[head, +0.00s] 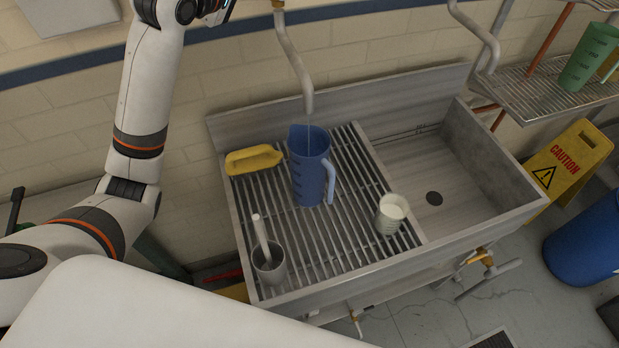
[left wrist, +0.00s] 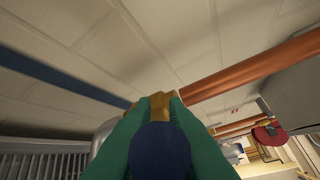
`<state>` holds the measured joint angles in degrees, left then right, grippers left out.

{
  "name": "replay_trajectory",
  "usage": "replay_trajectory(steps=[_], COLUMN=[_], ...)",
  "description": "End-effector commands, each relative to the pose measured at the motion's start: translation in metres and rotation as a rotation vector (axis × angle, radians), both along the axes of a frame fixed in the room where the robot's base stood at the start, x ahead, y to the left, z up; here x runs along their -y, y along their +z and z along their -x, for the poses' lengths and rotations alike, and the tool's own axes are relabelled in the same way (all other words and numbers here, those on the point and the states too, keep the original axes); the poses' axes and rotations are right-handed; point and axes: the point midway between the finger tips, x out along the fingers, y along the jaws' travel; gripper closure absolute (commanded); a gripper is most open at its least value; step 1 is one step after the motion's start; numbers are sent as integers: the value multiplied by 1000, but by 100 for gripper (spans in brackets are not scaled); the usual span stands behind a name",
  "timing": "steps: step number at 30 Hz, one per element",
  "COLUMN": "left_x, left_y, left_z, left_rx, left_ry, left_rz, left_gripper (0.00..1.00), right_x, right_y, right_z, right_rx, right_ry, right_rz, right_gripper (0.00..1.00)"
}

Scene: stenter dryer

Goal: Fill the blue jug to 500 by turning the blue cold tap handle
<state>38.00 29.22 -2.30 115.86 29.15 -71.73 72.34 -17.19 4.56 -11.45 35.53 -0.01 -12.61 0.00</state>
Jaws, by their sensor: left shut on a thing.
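The blue jug (head: 309,172) stands upright on the slatted drainer, under the end of a grey spout (head: 307,98). A thin pale stream runs from the spout into the jug; the water level and marks cannot be read. My left arm reaches up to the top edge of the head view, where its gripper is cut off. In the left wrist view my left gripper (left wrist: 158,112), with green fingers, is shut on the dark blue tap handle (left wrist: 160,152). A brass valve body (left wrist: 160,103) shows just beyond it. My right gripper is not in view.
On the drainer (head: 345,245) are a yellow scoop-like item (head: 253,159), a grey pot with a handle (head: 270,262) and a pale cup (head: 390,213). An empty sink basin (head: 450,175) lies to the right. A copper pipe (left wrist: 255,70) runs near the left gripper.

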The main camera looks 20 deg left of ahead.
Motion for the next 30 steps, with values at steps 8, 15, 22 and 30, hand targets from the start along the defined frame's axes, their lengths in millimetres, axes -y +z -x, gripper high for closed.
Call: replay_trajectory(steps=[8,15,22,30], left_x=[-2,-2,-4,-7], left_y=[-7,-12,-28,-31], left_z=[2,2,4,5], left_rx=[42,53,162,255], left_ry=[-2,-2,-4,-2], left_rz=[64,82,227,349], left_gripper=[100,100,100,100], right_x=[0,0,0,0], right_y=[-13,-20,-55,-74], right_z=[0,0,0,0], right_rx=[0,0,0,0], right_ry=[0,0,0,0], right_rz=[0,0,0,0], right_gripper=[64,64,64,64])
